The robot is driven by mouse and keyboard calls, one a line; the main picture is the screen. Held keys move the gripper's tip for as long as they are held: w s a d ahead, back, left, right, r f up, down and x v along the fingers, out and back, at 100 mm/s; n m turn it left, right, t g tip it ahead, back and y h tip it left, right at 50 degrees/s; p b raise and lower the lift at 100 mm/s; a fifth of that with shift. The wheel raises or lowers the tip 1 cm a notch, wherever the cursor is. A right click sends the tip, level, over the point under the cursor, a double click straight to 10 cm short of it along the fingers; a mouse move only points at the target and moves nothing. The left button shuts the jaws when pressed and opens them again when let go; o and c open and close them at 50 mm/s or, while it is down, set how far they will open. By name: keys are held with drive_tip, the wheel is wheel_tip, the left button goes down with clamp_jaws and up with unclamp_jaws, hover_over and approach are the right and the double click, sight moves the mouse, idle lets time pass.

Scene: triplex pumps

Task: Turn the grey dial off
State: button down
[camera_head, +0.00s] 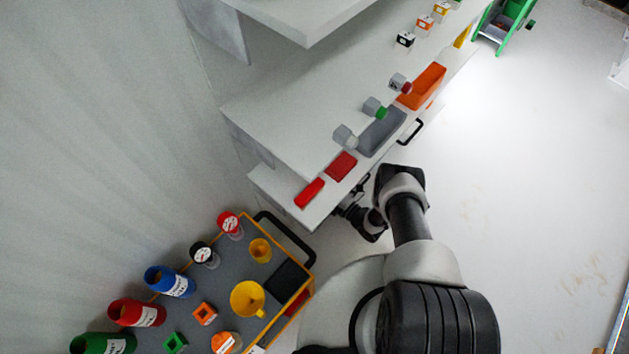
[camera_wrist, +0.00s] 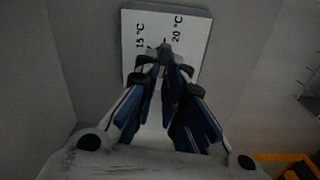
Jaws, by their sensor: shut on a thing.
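In the wrist view, a light panel (camera_wrist: 188,20) carries the printed marks "15 °C" and "20 °C". My gripper (camera_wrist: 164,68) reaches up to this panel, with its fingertips between the two marks. It is shut on the small grey dial, which is mostly hidden between the fingertips, so I cannot read its setting. In the head view, my arm bends down beside the white bench, and the gripper end is partly hidden below the bench edge. The dial and panel do not show there.
A cart (camera_head: 222,285) with colored bottles and a yellow funnel (camera_head: 247,298) stands at lower left. The floor on the right is clear.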

drive_tip(key=shift+n, duration=0.3)
idle(0.4)
drive_tip(key=c, duration=1.7)
unclamp_jaws()
drive_tip(key=v, duration=1.2)
